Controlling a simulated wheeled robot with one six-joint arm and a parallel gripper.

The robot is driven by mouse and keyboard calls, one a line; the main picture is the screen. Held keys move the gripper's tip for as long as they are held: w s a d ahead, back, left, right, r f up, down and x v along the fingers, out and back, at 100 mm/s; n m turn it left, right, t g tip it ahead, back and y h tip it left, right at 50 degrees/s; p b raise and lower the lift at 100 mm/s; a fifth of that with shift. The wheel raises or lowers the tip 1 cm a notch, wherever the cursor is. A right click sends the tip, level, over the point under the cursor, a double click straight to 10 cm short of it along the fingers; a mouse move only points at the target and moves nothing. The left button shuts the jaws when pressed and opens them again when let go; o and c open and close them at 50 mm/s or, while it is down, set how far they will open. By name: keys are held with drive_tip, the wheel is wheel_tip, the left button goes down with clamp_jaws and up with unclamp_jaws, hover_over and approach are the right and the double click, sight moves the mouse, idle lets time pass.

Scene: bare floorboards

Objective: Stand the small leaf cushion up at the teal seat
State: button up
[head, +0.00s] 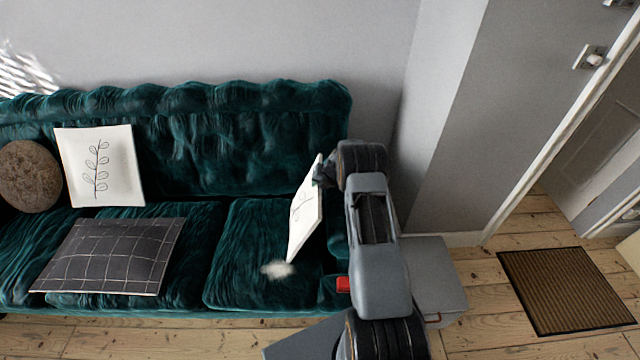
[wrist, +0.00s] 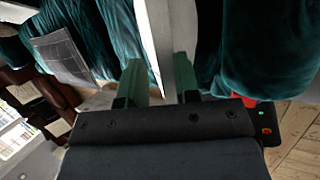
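The small leaf cushion (head: 304,212), white with a leaf drawing, stands on edge over the right seat of the teal sofa (head: 240,240), near its right armrest. It is tilted, its top leaning right, and seen nearly edge-on. My gripper (head: 322,172) is at its upper right edge. In the wrist view the cushion (wrist: 152,45) runs between the two green fingers of my gripper (wrist: 162,82), which look closed on it. Whether its lower edge touches the seat is hard to tell. Another white leaf cushion (head: 101,166) leans against the backrest at the left.
A dark grid cushion (head: 112,256) lies on the left and middle seats, and a round brown cushion (head: 29,177) leans at the far left. A small pale fluffy patch (head: 277,269) is on the right seat. A brown doormat (head: 567,290) lies on the floorboards at right.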

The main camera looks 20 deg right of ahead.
drive_tip(key=shift+o, duration=1.3)
drive_tip(key=shift+s, duration=0.1)
drive_tip(key=v, duration=1.4)
drive_tip(key=s+a+f+n+g, duration=0.1)
drive_tip(key=s+f+n+g, duration=0.2)
drive_tip(key=n, duration=0.7)
drive_tip(key=s+a+r+n+t+h, duration=0.1)
drive_tip(key=s+a+r+n, duration=0.8)
drive_tip(key=s+n, duration=0.4)
drive_tip(key=s+a+r+n+t+h, duration=0.1)
drive_tip(key=s+a+r+n, duration=0.8)
drive_tip(key=n, duration=0.9)
drive_tip(key=s+r, duration=0.2)
drive_tip(key=s, duration=0.2)
drive_tip(key=shift+a+n+h+b, duration=0.25)
drive_tip(key=shift+n+h+b, duration=0.05)
drive_tip(key=shift+h, duration=0.1)
